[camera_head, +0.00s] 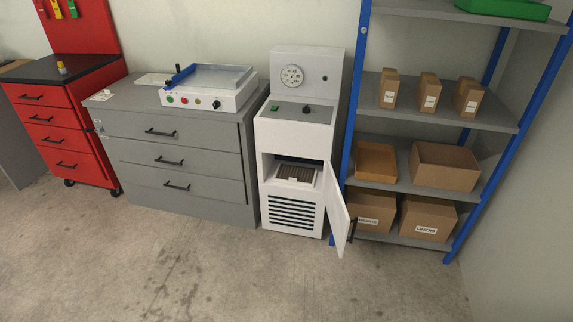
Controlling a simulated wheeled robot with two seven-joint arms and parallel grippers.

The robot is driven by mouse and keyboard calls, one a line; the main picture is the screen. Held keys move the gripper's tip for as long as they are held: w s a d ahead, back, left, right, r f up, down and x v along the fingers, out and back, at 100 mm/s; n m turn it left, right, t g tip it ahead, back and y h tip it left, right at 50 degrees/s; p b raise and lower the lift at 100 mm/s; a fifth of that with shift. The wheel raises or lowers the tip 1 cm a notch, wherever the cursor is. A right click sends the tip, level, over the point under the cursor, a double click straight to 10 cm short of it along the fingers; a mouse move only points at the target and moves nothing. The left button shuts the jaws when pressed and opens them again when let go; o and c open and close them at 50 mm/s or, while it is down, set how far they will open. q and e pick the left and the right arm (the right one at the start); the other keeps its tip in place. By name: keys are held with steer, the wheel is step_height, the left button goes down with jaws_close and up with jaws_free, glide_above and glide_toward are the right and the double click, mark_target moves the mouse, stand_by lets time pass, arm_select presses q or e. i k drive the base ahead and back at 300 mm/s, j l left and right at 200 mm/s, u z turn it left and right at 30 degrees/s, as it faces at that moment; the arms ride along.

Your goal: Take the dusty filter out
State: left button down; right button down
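A brown, pleated-looking filter (296,173) sits inside the open compartment of the white machine cabinet (291,118). It lies in a light frame or tray in the lower part of the opening. The cabinet's white door (337,208) is swung open to the right, with a dark handle (352,230) near its free edge. It is too small to tell how dusty the filter is. Neither of my grippers is in view.
A grey drawer cabinet (178,161) with a box former (208,88) on top stands left of the machine. A blue-post shelf with cardboard boxes (445,167) stands to the right, close to the open door. The concrete floor (230,270) in front is clear.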

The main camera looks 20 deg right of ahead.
mark_target(303, 177)
steer(key=i+j+z, duration=0.25)
steer(key=z, duration=0.25)
steer(key=i+j+z, duration=0.3)
steer(key=z, duration=0.15)
steer(key=j, duration=0.1)
